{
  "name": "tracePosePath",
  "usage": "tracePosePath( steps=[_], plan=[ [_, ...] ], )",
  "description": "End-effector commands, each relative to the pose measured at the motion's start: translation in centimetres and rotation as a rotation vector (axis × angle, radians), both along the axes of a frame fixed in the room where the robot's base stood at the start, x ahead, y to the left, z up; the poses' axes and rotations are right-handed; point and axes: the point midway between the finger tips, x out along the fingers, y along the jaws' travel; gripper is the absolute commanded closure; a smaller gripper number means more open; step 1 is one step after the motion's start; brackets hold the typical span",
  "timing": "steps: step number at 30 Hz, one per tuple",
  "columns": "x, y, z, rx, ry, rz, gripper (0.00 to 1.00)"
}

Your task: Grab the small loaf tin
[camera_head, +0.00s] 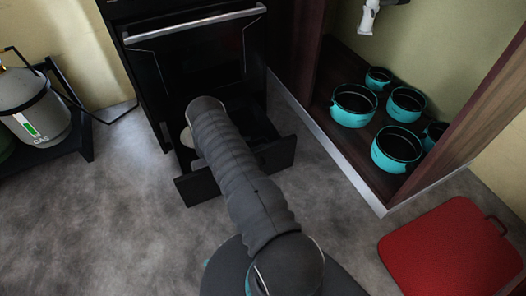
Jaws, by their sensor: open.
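I cannot make out a small loaf tin. My arm, in a grey ribbed sleeve, reaches from the bottom of the view up over the open black drawer (198,188) under the oven. The arm hides much of the drawer's inside. A pale rounded thing (187,138) shows at the left edge of the arm, inside the drawer; I cannot tell what it is. My gripper is hidden behind the arm's far end.
The black oven (190,55) stands behind the drawer. Several turquoise pots (353,105) sit on the cabinet floor (345,145) at right. A red case (450,250) lies at lower right. A gas bottle (38,108) stands at left. Grey floor is free left of the arm.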

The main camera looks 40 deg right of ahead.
Motion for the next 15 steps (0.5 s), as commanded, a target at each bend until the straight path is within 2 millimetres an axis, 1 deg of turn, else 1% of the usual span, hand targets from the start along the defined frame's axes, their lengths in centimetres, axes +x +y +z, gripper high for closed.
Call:
tracePosePath(
  steps=[5,9,12,15],
  plan=[
    [-0.5,-1.9,-0.9,0.001,0.001,-0.003,0.22],
    [-0.8,-3.8,-1.6,0.001,0.000,-0.002,0.22],
    [-1.0,-4.5,-2.0,0.001,0.000,-0.001,0.22],
    [-1.0,-4.7,-2.0,0.000,0.000,0.000,0.22]
  ],
)
